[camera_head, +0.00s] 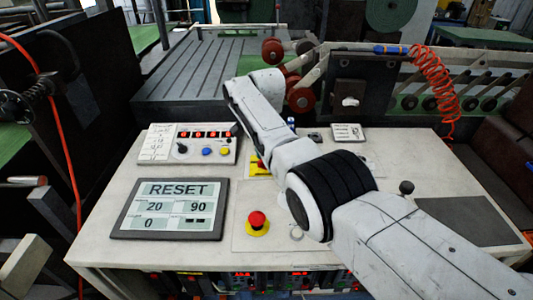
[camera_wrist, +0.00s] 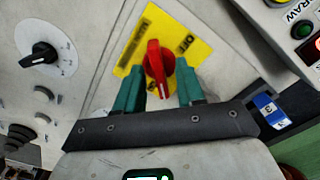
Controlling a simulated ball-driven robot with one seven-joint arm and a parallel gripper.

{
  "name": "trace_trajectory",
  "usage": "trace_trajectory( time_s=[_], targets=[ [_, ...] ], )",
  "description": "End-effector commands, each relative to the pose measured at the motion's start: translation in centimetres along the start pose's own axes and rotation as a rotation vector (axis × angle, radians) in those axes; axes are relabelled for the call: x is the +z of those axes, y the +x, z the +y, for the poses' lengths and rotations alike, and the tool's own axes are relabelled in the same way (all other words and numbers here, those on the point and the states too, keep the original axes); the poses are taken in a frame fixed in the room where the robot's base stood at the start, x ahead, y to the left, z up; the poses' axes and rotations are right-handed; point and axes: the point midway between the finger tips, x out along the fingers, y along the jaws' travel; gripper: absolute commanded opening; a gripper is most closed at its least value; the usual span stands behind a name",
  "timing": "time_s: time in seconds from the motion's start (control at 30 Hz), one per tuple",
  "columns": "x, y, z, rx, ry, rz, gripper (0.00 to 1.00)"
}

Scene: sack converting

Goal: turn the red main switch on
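The handle lies nearly lengthwise in the picture, tilted slightly. My gripper (camera_wrist: 159,84) has two teal fingers spread apart, one on each side of the handle's lower part. I see gaps beside the handle and cannot tell any contact. In the head view the yellow plate (camera_head: 259,172) shows only partly behind my arm, and my fingers are hidden there.
A red emergency-stop button (camera_head: 257,220) and a screen reading RESET (camera_head: 171,209) are on the white console. A button box (camera_head: 187,144) stands behind the screen. A black knob (camera_head: 406,187) is at right. The wrist view shows a black rotary knob (camera_wrist: 40,55) left of the switch.

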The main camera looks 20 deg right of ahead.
Motion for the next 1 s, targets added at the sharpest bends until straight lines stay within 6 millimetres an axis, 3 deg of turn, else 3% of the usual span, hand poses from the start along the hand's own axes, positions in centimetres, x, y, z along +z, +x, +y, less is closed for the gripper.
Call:
trace_trajectory(
  time_s=[0.17, 0.63, 1.0],
  targets=[
    [0.0, -1.2, -0.1, -0.003, -0.001, 0.001, 0.38],
    [0.0, -9.3, -0.1, -0.003, 0.0, 0.001, 0.38],
    [0.0, -10.8, 0.0, -0.001, 0.0, 0.0, 0.38]
  ],
)
